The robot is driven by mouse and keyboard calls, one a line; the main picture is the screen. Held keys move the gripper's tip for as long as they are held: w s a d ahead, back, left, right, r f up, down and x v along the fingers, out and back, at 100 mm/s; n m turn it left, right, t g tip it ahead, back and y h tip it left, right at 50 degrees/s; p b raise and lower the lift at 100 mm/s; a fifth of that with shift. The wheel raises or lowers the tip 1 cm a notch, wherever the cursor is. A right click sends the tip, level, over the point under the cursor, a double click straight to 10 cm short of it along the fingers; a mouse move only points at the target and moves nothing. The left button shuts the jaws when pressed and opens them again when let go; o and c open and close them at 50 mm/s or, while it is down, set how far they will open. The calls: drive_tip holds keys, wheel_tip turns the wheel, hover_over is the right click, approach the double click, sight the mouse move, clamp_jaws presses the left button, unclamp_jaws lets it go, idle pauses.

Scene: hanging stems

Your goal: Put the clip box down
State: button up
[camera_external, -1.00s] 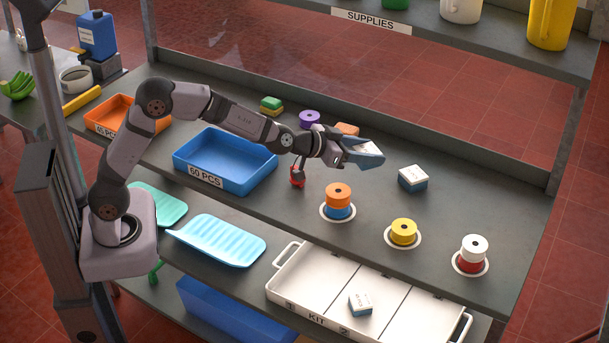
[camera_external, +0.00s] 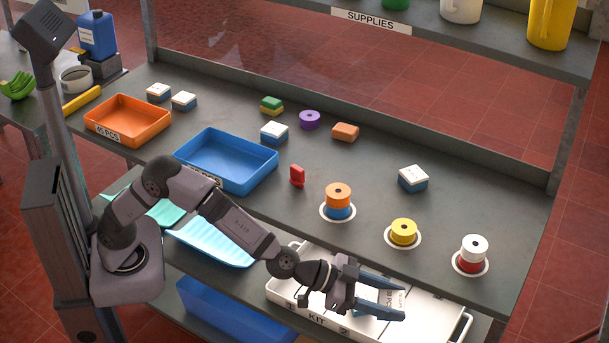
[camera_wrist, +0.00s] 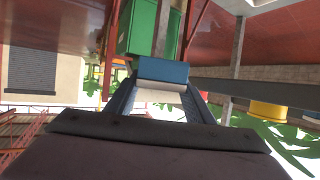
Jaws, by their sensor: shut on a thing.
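My gripper (camera_external: 392,299) is shut on a clip box (camera_external: 393,294), white-labelled with blue showing. I hold it over the right-middle part of the white KIT tray (camera_external: 287,274). In the wrist view the clip box (camera_wrist: 162,72) shows its blue and white bands between my two fingers; the tray is not visible there. I cannot tell whether the held box touches the tray. A similar box seen earlier in compartment 2 is hidden or indistinct behind my gripper.
An orange bin (camera_external: 128,120) stands at left.

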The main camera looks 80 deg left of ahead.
wheel_tip(320, 180, down, 9)
drive_tip(key=w+a+b, duration=0.2)
drive_tip(key=w+b, duration=0.1)
drive_tip(key=b, duration=0.3)
drive_tip(key=w+a+f+n+y+b, duration=0.1)
drive_tip(key=w+a+f+b, duration=0.2)
drive_tip(key=a, duration=0.7)
drive_tip(key=w+a+f+n+y+b, duration=0.1)
drive_tip(key=w+a+f+y+b, duration=0.1)
drive_tip(key=a+f+b, duration=0.6)
drive_tip(key=w+a+f+n+y+b, duration=0.1)
drive_tip(key=w+a+f+b, duration=0.3)
drive_tip(key=a+f, duration=0.6)
drive_tip(key=shift+w+a+f+n+t+y+b, duration=0.15)
drive_tip(key=shift+a+b, duration=0.2)
drive_tip(key=shift+a, duration=0.35)
drive_tip(key=shift+w+a+f+n+t+y+b, duration=0.1)
drive_tip(key=shift+a+n+b, duration=0.15)
drive_tip(key=shift+a, duration=0.5)
drive_tip(key=shift+w+a+f+n+t+y+b, duration=0.15)
drive_tip(key=shift+a+b, duration=0.25)
drive_tip(key=shift+a, duration=0.3)
drive_tip(key=shift+f+b, duration=0.85)
drive_tip(key=shift+f, duration=1.5)
drive_tip(key=shift+f, duration=0.2)
drive_tip(key=o, duration=1.1)
drive_tip(key=shift+c, duration=0.2)
